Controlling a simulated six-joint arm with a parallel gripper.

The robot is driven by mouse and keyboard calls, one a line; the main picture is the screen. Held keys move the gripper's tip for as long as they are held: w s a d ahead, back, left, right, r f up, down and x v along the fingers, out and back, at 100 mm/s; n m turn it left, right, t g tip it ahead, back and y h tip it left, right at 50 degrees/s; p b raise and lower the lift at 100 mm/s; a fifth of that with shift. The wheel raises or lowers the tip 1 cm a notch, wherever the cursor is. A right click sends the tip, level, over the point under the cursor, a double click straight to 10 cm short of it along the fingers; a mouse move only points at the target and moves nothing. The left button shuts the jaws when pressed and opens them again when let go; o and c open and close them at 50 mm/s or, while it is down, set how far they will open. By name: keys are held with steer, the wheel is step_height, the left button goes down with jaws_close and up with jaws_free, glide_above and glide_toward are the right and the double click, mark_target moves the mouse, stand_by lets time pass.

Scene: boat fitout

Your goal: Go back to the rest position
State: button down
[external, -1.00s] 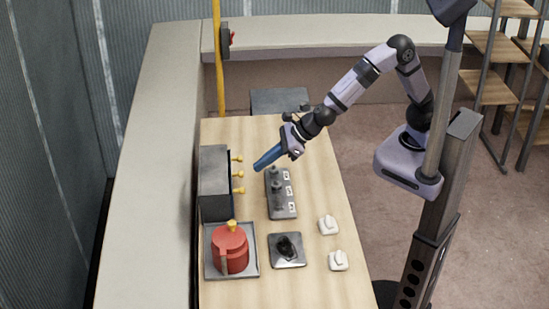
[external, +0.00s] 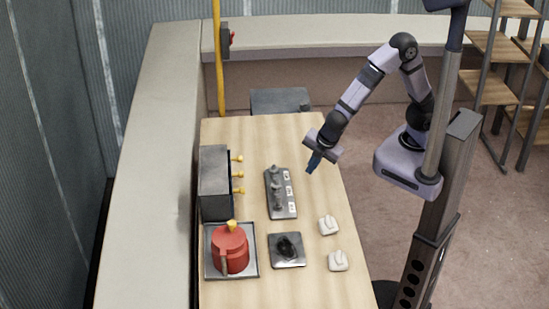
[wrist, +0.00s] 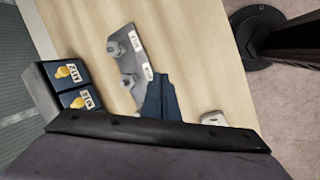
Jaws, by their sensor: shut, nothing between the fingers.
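My gripper (external: 313,163) hangs over the right part of the wooden bench, pointing down, its blue fingers shut with nothing between them. In the wrist view the shut fingers (wrist: 158,98) show in front of the bench top. The gripper is to the right of the grey switch plate (external: 282,208) and apart from it. The plate also shows in the wrist view (wrist: 130,58), partly hidden by the fingers.
A grey box (external: 214,184) with yellow knobs stands at the bench's left side. A red pot (external: 229,250) sits on a metal tray (external: 250,272). A dark square unit (external: 287,262) and white switches (external: 329,225) lie nearby. The bench's far end is clear.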

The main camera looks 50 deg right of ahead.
steer(key=s+d+m+g, duration=0.35)
steer(key=d+m, duration=0.25)
steer(key=d, duration=0.2)
steer(key=s+d+m+g, duration=0.2)
steer(key=s+d+m, duration=0.2)
steer(key=d+m, duration=0.3)
steer(key=w+d+r+m+t, duration=0.1)
steer(key=w+d+r+m, duration=0.1)
steer(key=w+d+m, duration=0.2)
steer(key=shift+d+m, duration=1.6)
steer(key=shift+d, duration=2.6)
steer(key=shift+w, duration=0.1)
